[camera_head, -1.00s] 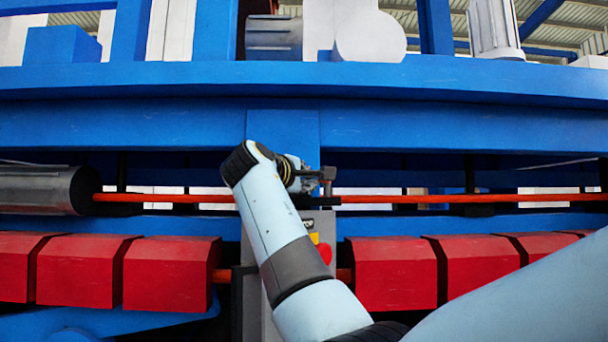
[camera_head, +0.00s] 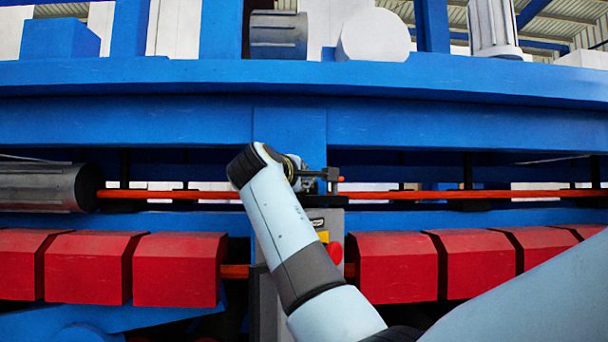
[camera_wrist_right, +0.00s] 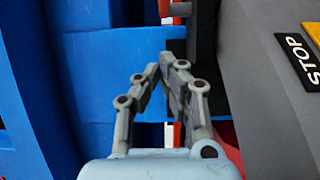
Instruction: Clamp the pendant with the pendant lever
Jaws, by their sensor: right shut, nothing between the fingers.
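The pendant (camera_head: 330,221) is a grey box with a yellow patch and a red button, partly hidden behind my right forearm in the head view. Its grey face (camera_wrist_right: 259,90) with a STOP label fills the right of the right wrist view. My right gripper (camera_head: 312,178) is just above the pendant's top in the head view. In the wrist view, the gripper (camera_wrist_right: 161,70) has its fingers close together and empty, left of the pendant's dark edge. A small dark fitting (camera_head: 335,174) shows at the fingertips. I cannot tell whether it is the pendant lever or whether they touch. My left gripper is out of view.
A blue machine frame (camera_head: 450,130) spans the view. An orange rod (camera_head: 440,194) runs across behind the gripper. Red blocks (camera_head: 391,268) line both sides of the pendant. A dark cylinder (camera_head: 45,187) lies at the left.

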